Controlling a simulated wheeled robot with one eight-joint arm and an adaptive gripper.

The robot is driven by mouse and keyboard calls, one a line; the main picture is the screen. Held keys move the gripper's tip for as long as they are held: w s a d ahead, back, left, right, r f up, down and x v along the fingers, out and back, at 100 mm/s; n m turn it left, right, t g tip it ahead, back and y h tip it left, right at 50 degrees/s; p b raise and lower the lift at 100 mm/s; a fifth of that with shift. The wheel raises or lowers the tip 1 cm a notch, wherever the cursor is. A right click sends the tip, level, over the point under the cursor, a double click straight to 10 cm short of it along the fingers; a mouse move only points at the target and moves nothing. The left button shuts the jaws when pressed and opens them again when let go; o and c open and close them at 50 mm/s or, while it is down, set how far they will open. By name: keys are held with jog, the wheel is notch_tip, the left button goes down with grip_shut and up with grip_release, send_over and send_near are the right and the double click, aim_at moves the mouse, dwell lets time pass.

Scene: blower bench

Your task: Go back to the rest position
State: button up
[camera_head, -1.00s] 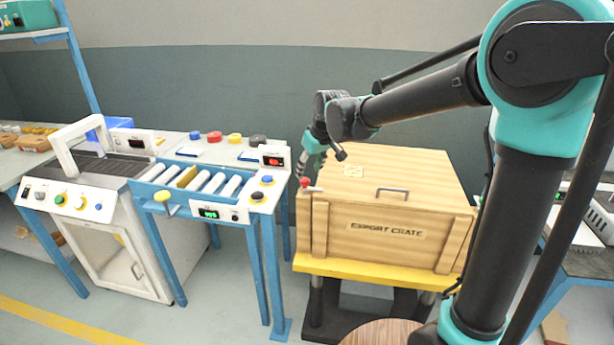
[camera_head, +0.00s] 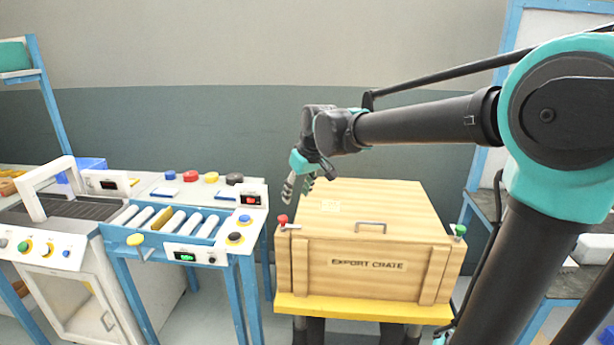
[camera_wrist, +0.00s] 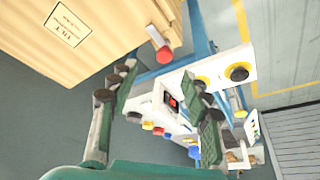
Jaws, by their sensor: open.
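My gripper (camera_head: 298,188) is open and empty. It hangs in the air above the left back side of the wooden export crate (camera_head: 368,265), clear of it. In the wrist view its two fingers (camera_wrist: 160,108) are spread apart with nothing between them. The crate (camera_wrist: 110,25) shows there at the upper left. Its lid is shut, with a handle (camera_head: 371,225) on top. A red knob (camera_head: 283,219) stands at its left front corner and a green knob (camera_head: 460,230) at its right.
The crate stands on a yellow-topped lift table (camera_head: 365,310). To its left is a roller bench (camera_head: 185,225) with coloured buttons, then a white machine (camera_head: 60,215) with an arch. A blue-framed bench (camera_head: 560,290) stands at right. The wall behind is bare.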

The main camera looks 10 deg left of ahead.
jog(key=s+d+f+m+h, duration=0.1)
jog(key=s+d+f+m, duration=0.15)
jog(key=d+f, duration=0.45)
jog(key=s+d+f+m, duration=0.2)
jog(key=s+d+f, duration=0.1)
jog(key=d, duration=0.8)
jog(key=s+d+f+m+t+h, duration=0.1)
jog(key=s+d+f+m, duration=0.3)
jog(key=s+d+f, duration=0.6)
jog(key=s+d+h, duration=0.1)
jog(key=s+d, duration=0.1)
jog(key=s, duration=0.1)
